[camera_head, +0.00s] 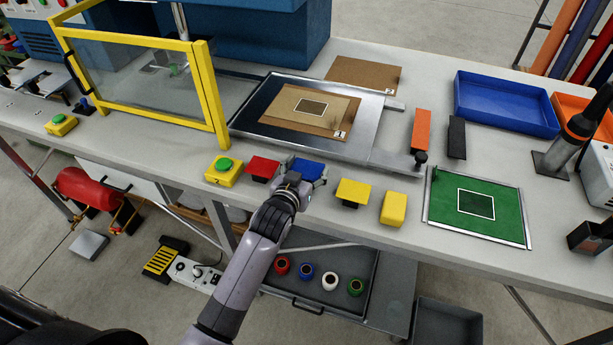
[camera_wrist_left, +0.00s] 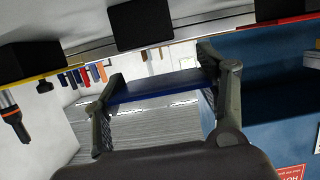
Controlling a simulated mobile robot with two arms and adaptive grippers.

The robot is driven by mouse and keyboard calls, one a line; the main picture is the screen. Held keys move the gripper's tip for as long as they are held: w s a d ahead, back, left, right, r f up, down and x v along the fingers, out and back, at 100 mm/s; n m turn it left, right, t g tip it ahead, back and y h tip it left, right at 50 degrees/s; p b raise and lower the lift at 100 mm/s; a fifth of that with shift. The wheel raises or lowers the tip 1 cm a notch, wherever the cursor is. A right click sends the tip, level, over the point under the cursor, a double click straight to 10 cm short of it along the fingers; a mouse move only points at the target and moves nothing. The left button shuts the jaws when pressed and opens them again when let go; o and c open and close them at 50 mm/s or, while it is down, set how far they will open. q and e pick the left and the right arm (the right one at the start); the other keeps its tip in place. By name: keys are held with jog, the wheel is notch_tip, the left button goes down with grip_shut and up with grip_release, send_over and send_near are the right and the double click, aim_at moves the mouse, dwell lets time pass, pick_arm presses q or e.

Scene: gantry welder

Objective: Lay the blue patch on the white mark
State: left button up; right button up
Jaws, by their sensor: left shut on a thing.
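The blue patch (camera_head: 308,169) is a small flat plate at the bench's front edge, between a red and a yellow patch. My left gripper (camera_head: 302,177) is shut on it. In the left wrist view, the blue patch (camera_wrist_left: 158,88) spans between the two fingers. Whether it touches a stand below is hidden. A white square outline (camera_head: 476,191) is on the green mat (camera_head: 508,218) at the right, well apart from the patch. Another pale-edged dark square (camera_head: 310,107) lies on a tan sheet in the metal tray. My right gripper is not in view.
The red patch (camera_head: 263,167) and yellow patch (camera_head: 353,189) sit close on each side. A yellow block (camera_head: 394,208) stands before the green mat. A green-button box (camera_head: 224,171) and a yellow-framed guard (camera_head: 206,95) are at left. A blue bin (camera_head: 506,105) is behind the mat.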

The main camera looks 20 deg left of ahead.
aim_at(307, 179)
pick_arm(q)
jog(key=shift+f, duration=0.9)
jog(key=shift+f+p, duration=0.25)
jog(key=shift+p, duration=0.2)
jog(key=shift+f, duration=0.3)
jog(key=shift+f, duration=0.15)
jog(key=o, duration=0.9)
jog(key=shift+c, duration=0.2)
